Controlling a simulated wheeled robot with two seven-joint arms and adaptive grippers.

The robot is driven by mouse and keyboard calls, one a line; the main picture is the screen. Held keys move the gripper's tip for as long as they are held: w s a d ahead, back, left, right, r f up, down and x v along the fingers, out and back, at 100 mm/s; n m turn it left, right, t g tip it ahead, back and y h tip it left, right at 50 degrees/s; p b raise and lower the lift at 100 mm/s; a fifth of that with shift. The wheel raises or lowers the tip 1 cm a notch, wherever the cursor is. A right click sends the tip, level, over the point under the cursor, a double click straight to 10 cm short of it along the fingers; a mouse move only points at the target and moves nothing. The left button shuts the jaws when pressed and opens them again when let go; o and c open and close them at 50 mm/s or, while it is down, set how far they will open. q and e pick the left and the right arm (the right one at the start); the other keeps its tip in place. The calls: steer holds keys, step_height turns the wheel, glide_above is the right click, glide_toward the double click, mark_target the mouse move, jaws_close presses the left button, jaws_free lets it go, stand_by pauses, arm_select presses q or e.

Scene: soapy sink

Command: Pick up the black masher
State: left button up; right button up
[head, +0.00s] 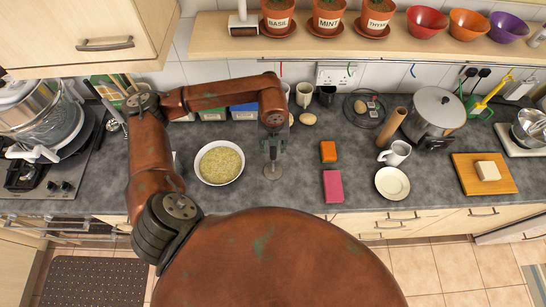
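My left gripper (272,145) points down over the middle of the counter, to the right of a white bowl of pale food (220,163). Just under it a round, greyish disc with a thin stem (272,172) shows on the counter. I cannot tell whether this is the masher, and no plainly black masher shows elsewhere. The fingers are small and partly merge with the stem, so I cannot tell whether they are open or shut on it. My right gripper is out of view.
An orange sponge (328,151), a pink block (333,186), a white jug (396,153) and a saucer (392,184) lie to the right. A pot (437,111) and a wooden board (484,174) stand farther right. Cups stand behind. Bare counter lies between the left gripper and the sponge.

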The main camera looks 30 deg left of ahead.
arm_select(q)
steer(key=shift+f, duration=0.3)
steer(key=shift+c, duration=0.5)
jaws_close()
